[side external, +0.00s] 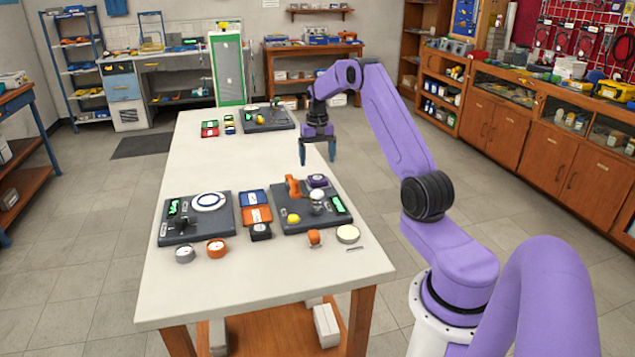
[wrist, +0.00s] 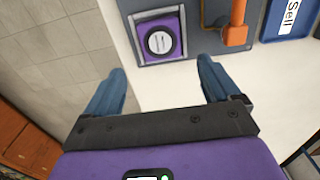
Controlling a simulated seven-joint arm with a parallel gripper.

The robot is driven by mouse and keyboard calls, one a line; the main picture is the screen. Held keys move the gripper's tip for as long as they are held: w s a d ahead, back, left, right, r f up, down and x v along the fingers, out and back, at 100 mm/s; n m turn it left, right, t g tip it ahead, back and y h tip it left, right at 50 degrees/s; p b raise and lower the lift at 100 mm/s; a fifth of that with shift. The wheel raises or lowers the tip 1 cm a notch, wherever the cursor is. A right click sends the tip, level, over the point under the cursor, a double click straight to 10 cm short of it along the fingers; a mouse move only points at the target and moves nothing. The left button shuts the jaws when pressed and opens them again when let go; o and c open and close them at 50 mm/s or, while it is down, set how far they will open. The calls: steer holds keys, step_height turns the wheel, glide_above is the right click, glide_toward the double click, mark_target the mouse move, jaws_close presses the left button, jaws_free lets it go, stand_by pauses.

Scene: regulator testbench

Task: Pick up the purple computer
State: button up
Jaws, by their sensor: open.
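A small purple square device (side external: 317,181) with a dark round face sits at the back edge of the right grey testbench board (side external: 290,217). It is the only purple thing on the table, so I take it as the purple computer. In the wrist view the purple device (wrist: 159,38) is at top centre, with a white disc in its dark ring. My gripper (side external: 317,160) is above the table, just behind the device, pointing down. In the wrist view my gripper (wrist: 162,66) is open and empty, with blue fingers spread and the device beyond them.
An orange valve-like part (side external: 293,186) stands close left of the device; it also shows in the wrist view (wrist: 236,30). A silver knob (side external: 317,197) stands in front. Blue and orange boxes (side external: 256,207) lie left of the board.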

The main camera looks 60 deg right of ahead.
mark_target(316, 175)
steer(key=shift+w+f, duration=0.15)
steer(key=shift+f, duration=1.3)
steer(key=shift+w+f, duration=0.1)
steer(key=shift+f, duration=1.3)
steer(key=shift+c, duration=0.3)
